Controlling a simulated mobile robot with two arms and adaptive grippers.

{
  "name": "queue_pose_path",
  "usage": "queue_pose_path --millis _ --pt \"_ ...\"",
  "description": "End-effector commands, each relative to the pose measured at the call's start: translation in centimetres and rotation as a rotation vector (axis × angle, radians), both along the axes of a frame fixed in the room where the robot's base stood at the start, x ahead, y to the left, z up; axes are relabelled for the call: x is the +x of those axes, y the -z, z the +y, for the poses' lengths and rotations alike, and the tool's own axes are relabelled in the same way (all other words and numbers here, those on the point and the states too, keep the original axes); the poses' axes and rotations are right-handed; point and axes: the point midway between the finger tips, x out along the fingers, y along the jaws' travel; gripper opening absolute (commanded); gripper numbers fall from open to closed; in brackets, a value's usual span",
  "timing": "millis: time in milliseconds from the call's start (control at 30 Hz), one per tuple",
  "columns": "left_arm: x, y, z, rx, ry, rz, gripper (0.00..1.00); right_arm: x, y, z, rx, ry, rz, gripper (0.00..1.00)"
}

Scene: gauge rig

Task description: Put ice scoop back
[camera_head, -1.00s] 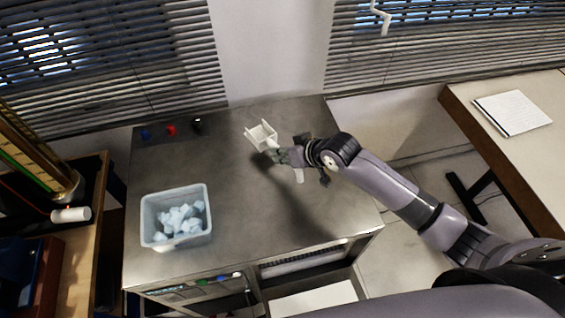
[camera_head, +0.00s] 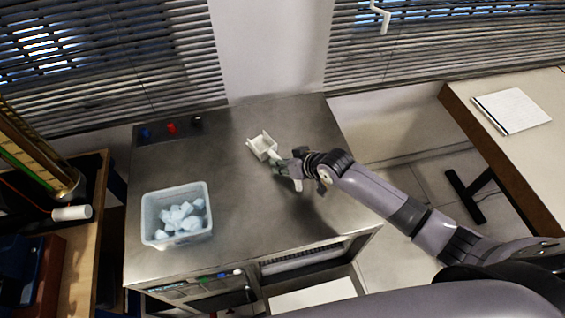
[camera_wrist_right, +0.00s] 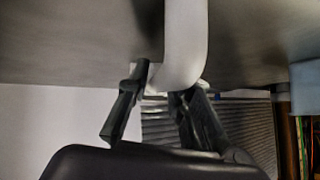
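The white ice scoop (camera_head: 262,147) is over the metal counter top, with its square open pan toward the back left and its handle toward my arm. My right gripper (camera_head: 287,168) is at the handle, with the fingers on either side of it. In the right wrist view the curved white handle (camera_wrist_right: 184,45) runs between the two dark fingers (camera_wrist_right: 165,100), which look closed on it. The scoop seems held above the surface, though the exact gap is hard to tell. My left gripper is not in view.
A translucent bin (camera_head: 150,238) with pale blue ice chunks stands at the counter's front left. Blue, red and black knobs (camera_head: 171,128) sit at the back left of the metal counter (camera_head: 235,215). A wooden desk with a notepad (camera_head: 511,110) is at the right. The counter's middle is clear.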

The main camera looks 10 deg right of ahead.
Motion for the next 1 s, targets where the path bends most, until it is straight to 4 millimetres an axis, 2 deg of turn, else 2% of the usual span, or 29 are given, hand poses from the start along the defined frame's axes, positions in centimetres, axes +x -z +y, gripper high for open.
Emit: queue_pose_path --millis 167,567,667,1000 --pt "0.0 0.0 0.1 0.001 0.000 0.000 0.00 0.0 0.0 0.0 0.000 0.000 0.000 0.34" --pt "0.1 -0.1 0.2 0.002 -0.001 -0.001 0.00 -0.3 -0.6 -0.2 0.000 0.000 -0.001 0.35" --pt "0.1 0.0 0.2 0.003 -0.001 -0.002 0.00 -1.0 -1.4 -0.8 0.000 0.000 -0.001 0.35" --pt "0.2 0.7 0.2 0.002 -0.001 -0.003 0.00 -5.2 -5.9 -3.4 -0.002 -0.001 -0.001 0.35"
